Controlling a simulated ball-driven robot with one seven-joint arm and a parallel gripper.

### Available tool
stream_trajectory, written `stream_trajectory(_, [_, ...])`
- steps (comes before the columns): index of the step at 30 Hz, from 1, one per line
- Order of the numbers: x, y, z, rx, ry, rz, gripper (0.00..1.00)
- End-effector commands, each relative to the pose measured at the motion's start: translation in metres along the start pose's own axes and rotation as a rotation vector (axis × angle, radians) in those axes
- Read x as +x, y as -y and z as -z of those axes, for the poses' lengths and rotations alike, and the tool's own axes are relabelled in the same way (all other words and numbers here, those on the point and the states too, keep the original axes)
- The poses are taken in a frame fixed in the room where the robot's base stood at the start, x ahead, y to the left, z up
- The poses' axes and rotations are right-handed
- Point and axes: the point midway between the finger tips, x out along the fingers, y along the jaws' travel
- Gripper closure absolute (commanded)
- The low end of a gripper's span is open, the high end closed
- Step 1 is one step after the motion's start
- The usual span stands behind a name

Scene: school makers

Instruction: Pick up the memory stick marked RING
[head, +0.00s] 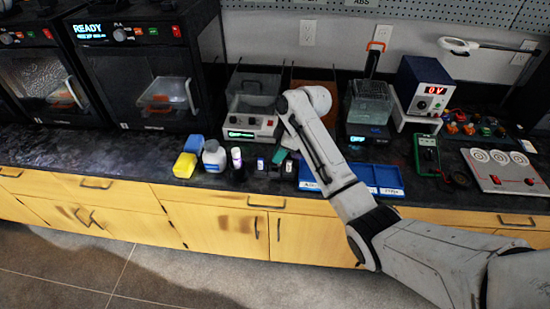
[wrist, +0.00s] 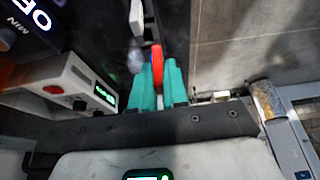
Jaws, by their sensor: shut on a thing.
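My gripper (wrist: 157,82) shows in the wrist view with its teal fingers closed around a narrow red piece (wrist: 157,60). The piece stands out beyond the fingertips, and its lower part is hidden between them. It may be a memory stick, but I can read no marking on it. In the head view my pale arm reaches over the counter. Small teal parts that look like my fingers (head: 280,157) show beside the arm, low over the counter front. I cannot make out the red piece there.
A white machine with a green display (head: 252,122) stands behind. The counter's left front is clear.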

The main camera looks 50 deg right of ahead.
Motion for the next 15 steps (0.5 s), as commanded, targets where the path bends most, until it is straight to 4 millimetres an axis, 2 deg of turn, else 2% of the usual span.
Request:
stream_trajectory(5, [-0.037,0.019,-0.005,-0.002,-0.003,-0.004,1.0])
stream_trajectory(15, [-0.091,0.068,-0.037,0.003,0.0,0.0,1.0])
